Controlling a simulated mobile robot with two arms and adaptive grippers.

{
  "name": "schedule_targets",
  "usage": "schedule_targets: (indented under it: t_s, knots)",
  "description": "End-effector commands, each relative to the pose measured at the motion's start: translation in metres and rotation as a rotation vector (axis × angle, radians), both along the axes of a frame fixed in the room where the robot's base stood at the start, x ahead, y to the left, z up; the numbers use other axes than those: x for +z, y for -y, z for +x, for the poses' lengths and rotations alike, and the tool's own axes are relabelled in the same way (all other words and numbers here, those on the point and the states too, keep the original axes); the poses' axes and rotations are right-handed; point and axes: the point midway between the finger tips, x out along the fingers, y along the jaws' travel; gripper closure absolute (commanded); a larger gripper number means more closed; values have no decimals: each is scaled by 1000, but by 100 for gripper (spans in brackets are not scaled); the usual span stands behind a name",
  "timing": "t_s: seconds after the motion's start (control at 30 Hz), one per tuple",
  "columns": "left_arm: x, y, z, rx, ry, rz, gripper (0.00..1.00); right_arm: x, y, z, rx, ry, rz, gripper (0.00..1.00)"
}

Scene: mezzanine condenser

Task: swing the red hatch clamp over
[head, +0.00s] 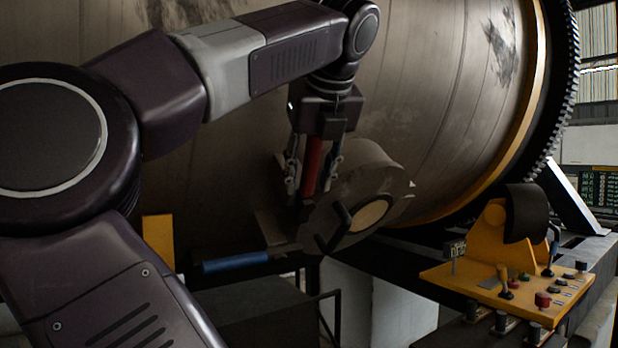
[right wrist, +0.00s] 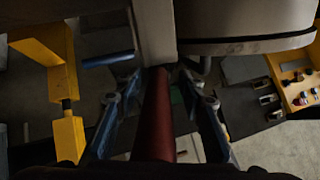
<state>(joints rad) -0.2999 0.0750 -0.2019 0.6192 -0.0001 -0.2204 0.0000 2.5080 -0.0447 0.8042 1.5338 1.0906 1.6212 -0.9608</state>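The red hatch clamp (head: 313,165) shows as a dark red bar below the wrist of my right arm, beside the round hatch housing (head: 385,180) on the big drum. My right gripper (head: 314,180) points down with one finger on each side of the bar. In the right wrist view the red bar (right wrist: 158,115) runs between the fingers of my right gripper (right wrist: 160,102), with a gap on both sides, so it is open around the bar. The palm end of the bar is hidden. My left gripper is out of view.
A blue-handled lever (head: 235,262) sticks out left below the housing. A yellow control panel (head: 510,285) with knobs and levers stands at right. The large metal drum (head: 430,90) fills the back. A yellow post (head: 158,240) stands at left.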

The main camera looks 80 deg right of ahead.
Motion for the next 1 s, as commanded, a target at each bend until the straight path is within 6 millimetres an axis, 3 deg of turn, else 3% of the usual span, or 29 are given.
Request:
schedule_targets:
  t_s: [0.27, 0.7, 1.0]
  knots:
    - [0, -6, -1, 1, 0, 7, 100, 13, -10, -4, 2, 0, -3, 63]
    - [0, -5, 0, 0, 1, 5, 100, 77, -62, -29, 1, 1, -3, 63]
    - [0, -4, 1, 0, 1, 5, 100, 89, -73, -34, -1, 1, 0, 63]
